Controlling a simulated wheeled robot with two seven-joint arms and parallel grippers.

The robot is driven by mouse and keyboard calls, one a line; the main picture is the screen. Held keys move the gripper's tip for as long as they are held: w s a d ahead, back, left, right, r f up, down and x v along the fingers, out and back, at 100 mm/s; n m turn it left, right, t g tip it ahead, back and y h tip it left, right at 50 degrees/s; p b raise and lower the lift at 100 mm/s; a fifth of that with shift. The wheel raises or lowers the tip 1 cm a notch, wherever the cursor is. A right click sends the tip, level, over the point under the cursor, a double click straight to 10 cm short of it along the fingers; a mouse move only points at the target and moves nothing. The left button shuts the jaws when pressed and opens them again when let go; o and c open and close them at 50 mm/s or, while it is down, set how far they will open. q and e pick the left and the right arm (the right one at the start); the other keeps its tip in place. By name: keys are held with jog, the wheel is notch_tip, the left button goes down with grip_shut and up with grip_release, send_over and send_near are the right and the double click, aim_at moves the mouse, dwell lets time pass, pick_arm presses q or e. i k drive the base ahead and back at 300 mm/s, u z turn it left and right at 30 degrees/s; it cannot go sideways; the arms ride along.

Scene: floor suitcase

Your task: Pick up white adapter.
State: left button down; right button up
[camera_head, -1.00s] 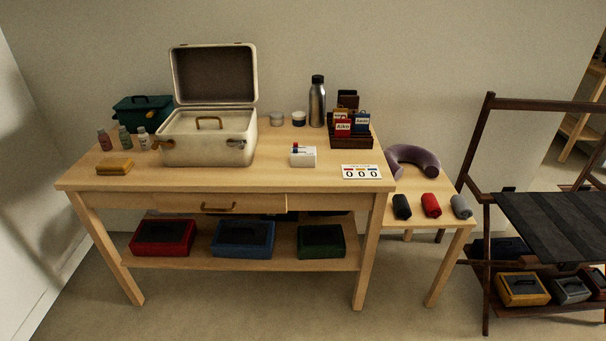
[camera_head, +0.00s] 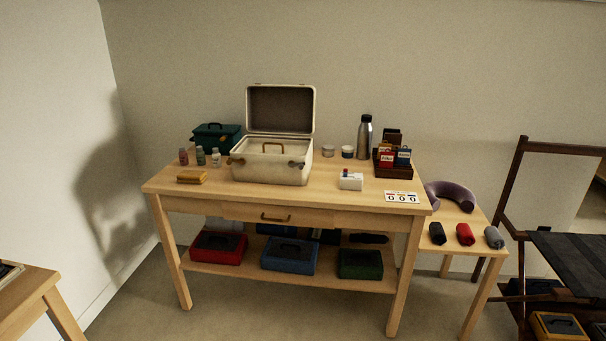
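A small white box-like item (camera_head: 351,181), which looks like the white adapter, stands on the wooden table (camera_head: 230,200), right of the open suitcase. It has small red and blue marks on top. Nothing touches it. Neither of my grippers shows in the head view.
An open cream suitcase (camera_head: 270,165) stands on the table. A steel bottle (camera_head: 365,137), a dark organizer (camera_head: 394,170) and a number card (camera_head: 402,197) are to the right. A side table (camera_head: 455,216) and dark rack (camera_head: 510,205) stand further right. Another table corner (camera_head: 30,295) shows lower left.

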aim_at(354, 181)
jog(key=u, duration=0.45)
jog(key=i, duration=0.95)
jog(key=u, duration=0.05)
